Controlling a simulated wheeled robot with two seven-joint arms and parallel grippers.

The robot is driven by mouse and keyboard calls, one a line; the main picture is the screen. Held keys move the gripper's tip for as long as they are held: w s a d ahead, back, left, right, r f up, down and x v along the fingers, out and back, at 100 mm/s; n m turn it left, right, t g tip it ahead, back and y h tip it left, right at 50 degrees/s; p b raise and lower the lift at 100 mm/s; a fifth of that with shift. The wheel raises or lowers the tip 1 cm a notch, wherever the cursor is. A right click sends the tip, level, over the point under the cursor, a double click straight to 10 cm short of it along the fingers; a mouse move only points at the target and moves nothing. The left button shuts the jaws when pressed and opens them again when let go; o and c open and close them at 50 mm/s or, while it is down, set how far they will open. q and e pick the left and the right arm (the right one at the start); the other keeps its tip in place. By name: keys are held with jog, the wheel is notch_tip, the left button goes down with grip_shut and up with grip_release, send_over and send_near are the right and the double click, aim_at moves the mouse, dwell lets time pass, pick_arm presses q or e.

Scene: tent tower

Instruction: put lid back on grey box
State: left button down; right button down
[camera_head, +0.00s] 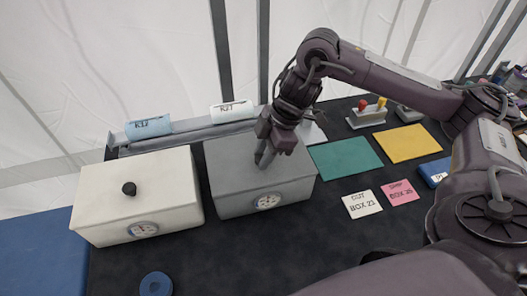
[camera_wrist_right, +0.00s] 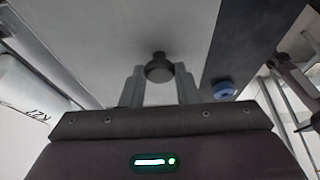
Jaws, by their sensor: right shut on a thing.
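The grey box (camera_head: 237,202) stands on the dark table, with a round dial on its front. Its grey lid (camera_head: 222,152) lies over the top, and I cannot tell whether it is fully seated. My right gripper (camera_head: 264,160) points down at the middle of the lid. In the right wrist view the dark knob (camera_wrist_right: 158,68) of the lid sits between the two fingers of my right gripper (camera_wrist_right: 158,85), which is shut on it. In the head view the gripper hides this knob. My left gripper is not in view.
A white box (camera_head: 105,205) with a black knob stands close on the left. Behind are a blue roll (camera_head: 148,127) and a white roll (camera_head: 232,111) on a rail. A blue ring (camera_head: 156,284) lies in front. Green (camera_head: 345,158) and yellow (camera_head: 407,143) mats lie right.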

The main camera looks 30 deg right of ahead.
jog(key=c, duration=1)
grip_release()
jog(key=shift+c, duration=0.2)
jog(key=shift+f, duration=0.1)
jog(key=p+v, duration=0.2)
jog(key=v, duration=0.5)
jog(key=shift+d+r, duration=0.2)
jog(key=shift+r, duration=0.2)
jog(key=shift+s, duration=0.1)
